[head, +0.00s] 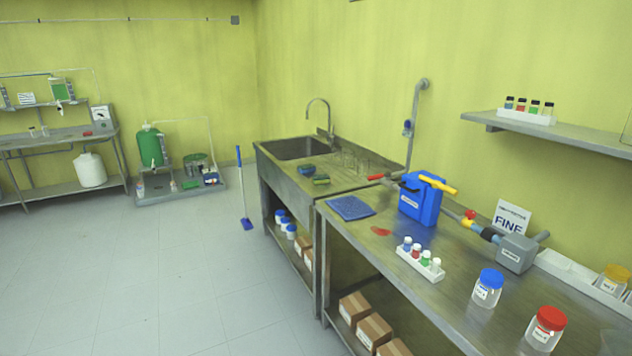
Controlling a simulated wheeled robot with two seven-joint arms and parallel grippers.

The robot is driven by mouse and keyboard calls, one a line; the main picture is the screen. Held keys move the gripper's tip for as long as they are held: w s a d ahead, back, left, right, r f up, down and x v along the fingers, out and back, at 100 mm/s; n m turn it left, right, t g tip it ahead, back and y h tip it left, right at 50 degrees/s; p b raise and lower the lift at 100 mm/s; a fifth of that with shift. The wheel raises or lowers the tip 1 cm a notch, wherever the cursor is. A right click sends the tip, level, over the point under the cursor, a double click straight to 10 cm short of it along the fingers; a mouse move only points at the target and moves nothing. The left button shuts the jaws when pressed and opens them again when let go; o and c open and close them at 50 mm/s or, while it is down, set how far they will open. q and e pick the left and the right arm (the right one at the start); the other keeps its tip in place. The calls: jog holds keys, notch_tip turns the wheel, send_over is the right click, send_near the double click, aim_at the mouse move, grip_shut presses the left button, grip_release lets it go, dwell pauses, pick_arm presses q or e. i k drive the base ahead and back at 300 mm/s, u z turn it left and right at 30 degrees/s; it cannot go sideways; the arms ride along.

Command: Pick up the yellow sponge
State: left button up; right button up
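A small sponge-like block (320,180), green on top with a yellowish edge, lies on the steel sink counter (345,178) near its front edge. It is small in the head view, so its exact colours are hard to tell. A small blue item (306,170) lies just behind it to the left, close to the basin. No other yellow sponge can be made out. Neither of my grippers is in view.
A sink basin (300,148) with a tall faucet (328,115) is behind the sponge. To the right, a steel bench holds a blue cloth (350,208), a blue container (421,199) and lidded jars (488,288). A blue-handled broom (242,190) stands left; the floor there is clear.

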aim_at(320, 179)
jog(key=u, duration=1.1)
jog(key=i, duration=4)
jog(key=z, duration=3.85)
